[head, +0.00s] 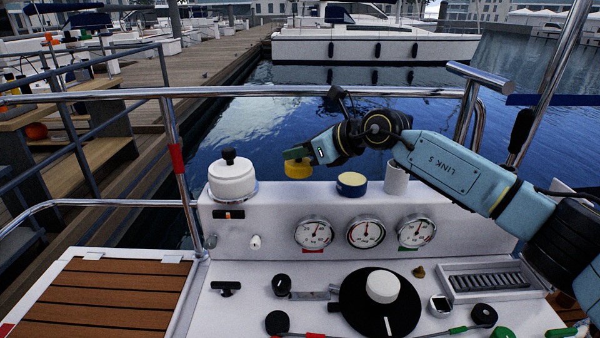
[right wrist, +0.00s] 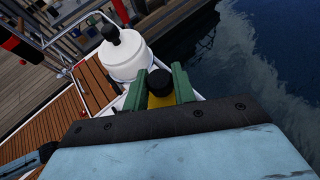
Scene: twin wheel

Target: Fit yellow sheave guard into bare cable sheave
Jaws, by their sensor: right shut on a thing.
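My right gripper (head: 298,155) is above the rear ledge of the white console, its green fingers shut on a yellow round piece (head: 298,170). In the right wrist view, the yellow piece (right wrist: 160,102) has a black knob between the two green fingers. It is right of a white domed drum (head: 232,178) with a black knob, and left of a short dark-blue cylinder with a yellow top (head: 351,180). Whether the yellow piece touches the ledge is unclear. I cannot pick out the bare cable sheave with certainty. My left gripper is out of view.
A white cup (head: 396,178) stands on the ledge under my right arm. Gauges (head: 365,232) line the console's front. Below are a black disc (head: 375,312) with a white hub and a slotted tray (head: 490,282). A chrome rail (head: 250,92) runs behind, with water beyond.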

